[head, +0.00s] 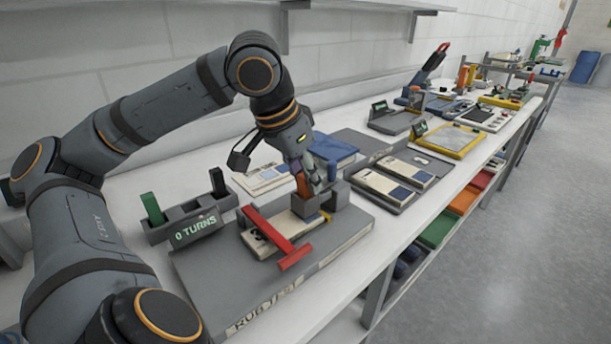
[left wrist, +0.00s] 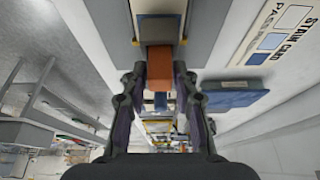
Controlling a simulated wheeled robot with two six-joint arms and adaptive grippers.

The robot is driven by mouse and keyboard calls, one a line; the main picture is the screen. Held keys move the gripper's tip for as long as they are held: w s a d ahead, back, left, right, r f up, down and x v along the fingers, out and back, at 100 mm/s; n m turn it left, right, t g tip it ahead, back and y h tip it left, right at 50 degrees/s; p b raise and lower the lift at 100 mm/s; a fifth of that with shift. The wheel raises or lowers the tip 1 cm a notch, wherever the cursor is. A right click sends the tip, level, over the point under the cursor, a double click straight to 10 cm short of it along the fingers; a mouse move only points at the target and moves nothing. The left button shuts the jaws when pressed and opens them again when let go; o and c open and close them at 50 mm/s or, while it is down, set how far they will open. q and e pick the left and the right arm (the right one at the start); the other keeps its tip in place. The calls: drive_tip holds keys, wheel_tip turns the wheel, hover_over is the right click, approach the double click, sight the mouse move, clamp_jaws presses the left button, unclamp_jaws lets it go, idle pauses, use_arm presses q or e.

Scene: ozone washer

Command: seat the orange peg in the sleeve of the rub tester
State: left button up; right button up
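The rub tester has a grey base (head: 215,270) with lettering on its front edge, a red T-shaped bar (head: 275,236) lying across a beige block, and grey upright blocks (head: 338,192) near its right end. My left gripper (head: 316,183) is over these blocks, pointing down. The orange peg (head: 302,186) is between its fingers. In the left wrist view the fingers (left wrist: 161,75) close on both sides of the orange peg (left wrist: 160,68). The peg's lower end and the sleeve opening are hidden, so I cannot tell whether the peg is inside. My right gripper is out of view.
A grey holder (head: 190,220) reading "0 TURNS", with a green peg, stands left of the tester. A stain card (head: 262,178) and blue pad (head: 332,148) lie behind. A tray with cards (head: 393,182) is to the right. More devices line the bench.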

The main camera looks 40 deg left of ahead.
use_arm(q)
drive_tip(key=shift+o, duration=1.1)
drive_tip(key=shift+r, duration=0.2)
drive_tip(key=p+v, duration=0.6)
drive_tip(key=v, duration=0.6)
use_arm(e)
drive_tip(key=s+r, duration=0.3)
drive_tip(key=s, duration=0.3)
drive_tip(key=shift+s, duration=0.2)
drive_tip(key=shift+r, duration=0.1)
